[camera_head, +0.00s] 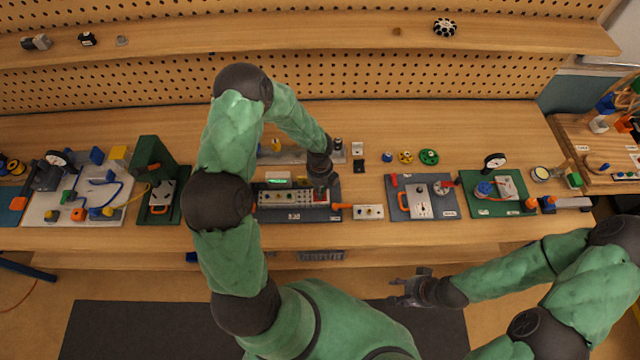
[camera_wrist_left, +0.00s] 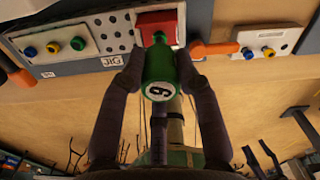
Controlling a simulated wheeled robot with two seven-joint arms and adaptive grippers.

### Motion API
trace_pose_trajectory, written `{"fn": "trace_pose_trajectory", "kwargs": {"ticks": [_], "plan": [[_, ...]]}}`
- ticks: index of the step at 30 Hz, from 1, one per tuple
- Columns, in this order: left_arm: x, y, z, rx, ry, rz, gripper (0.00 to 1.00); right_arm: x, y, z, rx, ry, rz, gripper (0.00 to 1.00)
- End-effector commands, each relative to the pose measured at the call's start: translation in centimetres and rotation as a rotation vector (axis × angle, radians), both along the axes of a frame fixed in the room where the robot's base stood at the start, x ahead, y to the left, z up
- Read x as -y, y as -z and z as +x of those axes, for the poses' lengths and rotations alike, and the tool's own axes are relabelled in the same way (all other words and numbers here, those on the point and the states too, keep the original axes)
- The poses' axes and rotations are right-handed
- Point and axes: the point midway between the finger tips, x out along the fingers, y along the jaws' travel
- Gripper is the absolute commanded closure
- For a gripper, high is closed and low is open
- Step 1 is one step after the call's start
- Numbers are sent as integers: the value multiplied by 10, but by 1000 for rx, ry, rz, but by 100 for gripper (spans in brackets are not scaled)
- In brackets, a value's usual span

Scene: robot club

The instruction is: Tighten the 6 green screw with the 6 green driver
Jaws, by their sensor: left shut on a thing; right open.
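My left gripper (camera_wrist_left: 160,62) is shut on the green driver (camera_wrist_left: 159,84), which bears a white label with a 6. The driver's far end is at a red block (camera_wrist_left: 157,22) on the grey jig (camera_wrist_left: 80,65). A small green part shows between the driver and the block; I cannot tell whether it is the screw or the driver's tip. In the head view the left gripper (camera_head: 322,172) is over the right part of the jig (camera_head: 310,214), and its wrist hides the driver. My right gripper (camera_head: 408,288) is open and empty, in front of the bench.
An orange handle (camera_wrist_left: 213,48) lies right of the red block. A grey board (camera_head: 399,207) and a green board with a gauge (camera_head: 494,161) stand farther right. Coloured wheels (camera_head: 429,157) lie behind them.

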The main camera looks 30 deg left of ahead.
Motion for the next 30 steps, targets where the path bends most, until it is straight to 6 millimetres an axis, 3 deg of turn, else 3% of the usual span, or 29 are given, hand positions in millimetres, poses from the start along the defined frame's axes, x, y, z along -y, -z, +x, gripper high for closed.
{"fn": "trace_pose_trajectory", "kwargs": {"ticks": [30], "plan": [[1, 2, -2, -5, 447, -1, 100, 0, -38, 0, 0, 0, 0, 51]]}}
